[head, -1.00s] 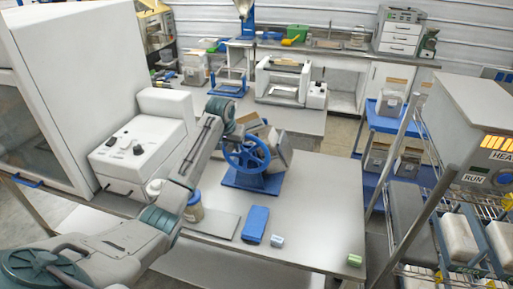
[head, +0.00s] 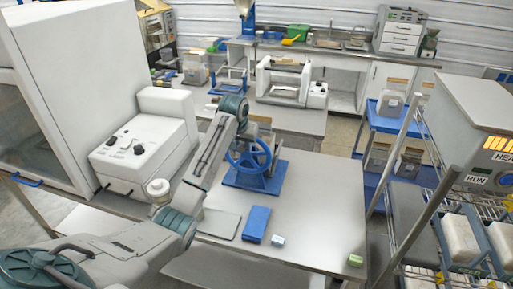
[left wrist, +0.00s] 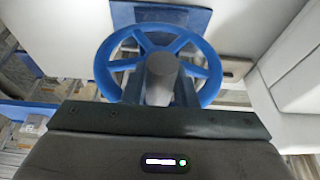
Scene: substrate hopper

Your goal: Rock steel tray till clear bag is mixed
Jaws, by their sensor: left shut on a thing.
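A blue handwheel (head: 250,156) stands on a blue base (head: 236,178) on the steel bench. It also shows in the left wrist view (left wrist: 207,75), with a grey round handle (left wrist: 162,72) in front of it. My left gripper (head: 243,133) is at the upper part of the wheel, shut on this handle; its fingers are mostly hidden in the head view. The steel tray and clear bag are hidden behind the wheel and my arm; only small brown and grey bits show there, too little to tell their tilt. My right gripper is not in view.
A blue block (head: 256,224), a small pale cylinder (head: 278,240) and a green one (head: 355,260) lie along the bench's front. A white-lidded jar (head: 158,190) stands left by my arm. A wire rack (head: 440,215) stands at right. The bench's right half (head: 325,195) is clear.

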